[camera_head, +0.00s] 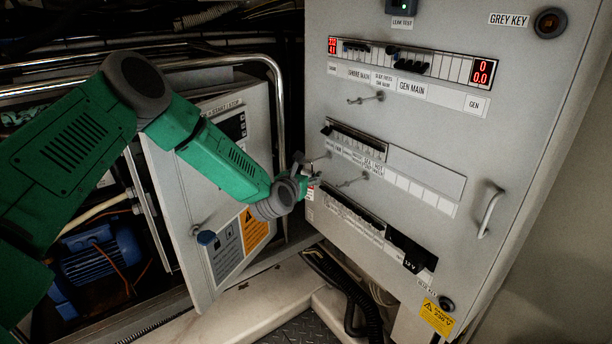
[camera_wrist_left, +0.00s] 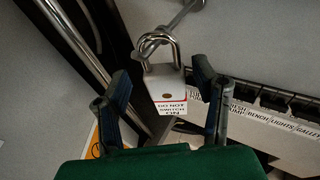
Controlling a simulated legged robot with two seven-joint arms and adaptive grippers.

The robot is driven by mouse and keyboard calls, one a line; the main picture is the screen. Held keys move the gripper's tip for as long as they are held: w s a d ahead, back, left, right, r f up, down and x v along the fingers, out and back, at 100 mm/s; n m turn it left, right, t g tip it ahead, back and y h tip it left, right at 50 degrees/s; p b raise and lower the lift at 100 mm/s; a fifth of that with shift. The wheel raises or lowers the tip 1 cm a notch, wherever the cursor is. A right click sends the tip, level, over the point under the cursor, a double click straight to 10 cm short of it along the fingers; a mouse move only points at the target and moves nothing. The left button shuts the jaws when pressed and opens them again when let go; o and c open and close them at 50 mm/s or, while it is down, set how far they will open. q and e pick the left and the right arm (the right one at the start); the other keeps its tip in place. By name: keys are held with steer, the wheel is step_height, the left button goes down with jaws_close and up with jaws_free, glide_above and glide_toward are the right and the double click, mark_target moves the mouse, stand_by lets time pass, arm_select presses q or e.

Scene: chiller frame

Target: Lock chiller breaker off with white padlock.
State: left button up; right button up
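The white padlock (camera_wrist_left: 166,86) hangs by its metal shackle from a metal peg (camera_wrist_left: 180,18) in the left wrist view. Its label reads "DO NOT SWITCH ON". My left gripper (camera_wrist_left: 160,74) is open, with one finger on each side of the padlock; contact is not clear. In the head view my left gripper (camera_head: 305,174) is at the left edge of the grey breaker panel (camera_head: 540,110) and largely hides the padlock. Breaker rows (camera_head: 356,139) show on the panel, but I cannot tell which breaker is the chiller's. My right gripper is not in view.
More metal pegs (camera_head: 366,98) stick out of the panel. A handle (camera_head: 489,212) is at its right side. An open cabinet door (camera_head: 226,190) and a metal rail (camera_head: 279,110) stand close left of the panel. Black hoses (camera_head: 345,287) lie below.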

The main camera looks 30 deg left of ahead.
arm_select(q)
steer(key=v, duration=1.2)
steer(key=s+d+f+m+g+h, duration=0.5)
steer(key=s+d+f+m+g, duration=0.2)
steer(key=s+d+f+m, duration=0.85)
steer(key=s+a+f+m+g+y, duration=0.1)
steer(key=s+f+m+g, duration=0.3)
steer(key=s+m, duration=0.7)
steer(key=s+a+f+m+g+y, duration=0.1)
steer(key=s+a+f+m+g, duration=0.2)
steer(key=s+m, duration=0.9)
steer(key=shift+f+g, duration=0.4)
steer(key=shift+f, duration=0.25)
steer(key=shift+w+a, duration=0.1)
steer(key=shift+w, duration=0.05)
